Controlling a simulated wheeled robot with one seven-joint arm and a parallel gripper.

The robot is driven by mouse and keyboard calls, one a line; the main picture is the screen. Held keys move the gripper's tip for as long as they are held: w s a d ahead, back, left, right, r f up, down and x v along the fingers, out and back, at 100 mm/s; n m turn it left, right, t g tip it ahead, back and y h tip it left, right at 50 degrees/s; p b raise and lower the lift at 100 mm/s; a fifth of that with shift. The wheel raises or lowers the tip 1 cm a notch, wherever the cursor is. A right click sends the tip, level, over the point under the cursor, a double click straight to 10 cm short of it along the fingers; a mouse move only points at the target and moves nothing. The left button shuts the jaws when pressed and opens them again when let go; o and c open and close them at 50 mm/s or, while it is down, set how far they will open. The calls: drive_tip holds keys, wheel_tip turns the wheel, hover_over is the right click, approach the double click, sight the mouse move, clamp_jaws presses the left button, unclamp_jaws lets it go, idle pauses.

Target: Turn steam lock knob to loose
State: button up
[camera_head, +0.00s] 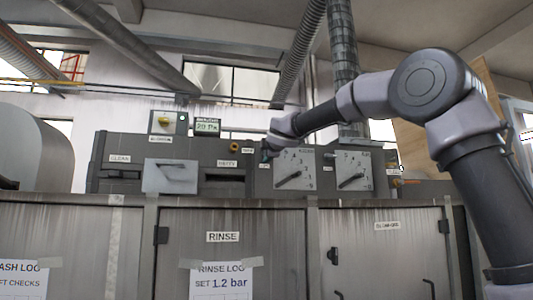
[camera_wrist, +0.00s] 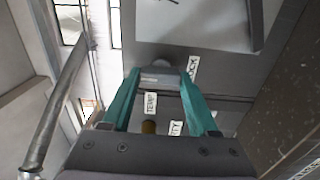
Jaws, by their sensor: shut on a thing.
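In the wrist view, my gripper (camera_wrist: 160,78) has its two teal fingers closed on the sides of a grey knob (camera_wrist: 161,74) on the dark machine front. A label ending in "OCK" (camera_wrist: 193,68) is beside the right fingertip, partly hidden by it. In the head view, my gripper (camera_head: 267,154) is at the machine panel, just left of the left white dial (camera_head: 295,169). There the knob is hidden by my gripper, and its turned position is too hard to tell.
A small yellow-orange knob (camera_head: 234,147) labelled "TEMP" is left of my gripper. A dark slot labelled "DIRTY" (camera_head: 226,163) is below it. A second dial (camera_head: 354,170) is to the right. Steel cabinet doors (camera_head: 232,262) stand below, and ducts run overhead.

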idle(0.4)
drive_tip(key=o, duration=1.4)
drive_tip(key=v, duration=1.1)
drive_tip(key=shift+w, duration=0.1)
